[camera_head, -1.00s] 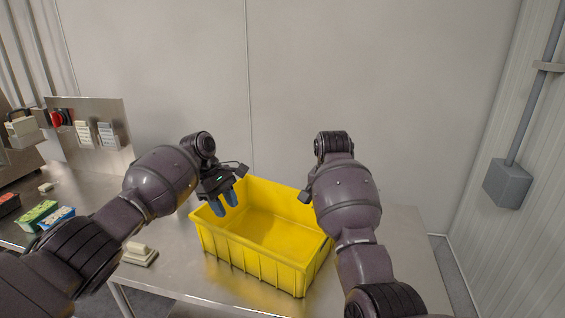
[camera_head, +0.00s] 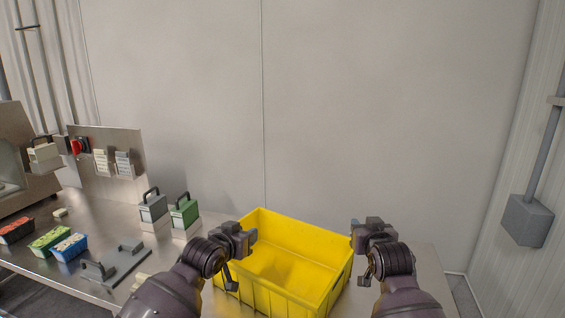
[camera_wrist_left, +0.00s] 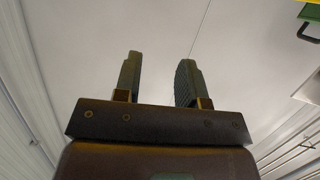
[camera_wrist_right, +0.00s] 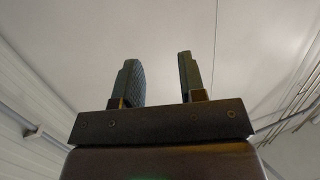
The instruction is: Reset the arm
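My left gripper (camera_head: 236,240) is at the left rim of the yellow bin in the head view, apparently above it. In the left wrist view its two fingers (camera_wrist_left: 158,80) stand apart with nothing between them. My right gripper (camera_head: 370,228) is at the bin's right side in the head view. In the right wrist view its fingers (camera_wrist_right: 160,80) are also apart and empty. Both wrist views show mostly pale wall and ceiling. The yellow bin (camera_head: 300,300) stands on the metal table and looks empty; part of its left side is hidden by my left arm.
Left on the metal table (camera_head: 100,225) are a grey box (camera_head: 153,208), a green box (camera_head: 184,212), a grey plate with handles (camera_head: 118,262), and small red (camera_head: 16,231), green (camera_head: 50,240) and blue (camera_head: 70,247) containers. A grey wall box (camera_head: 528,220) is at right.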

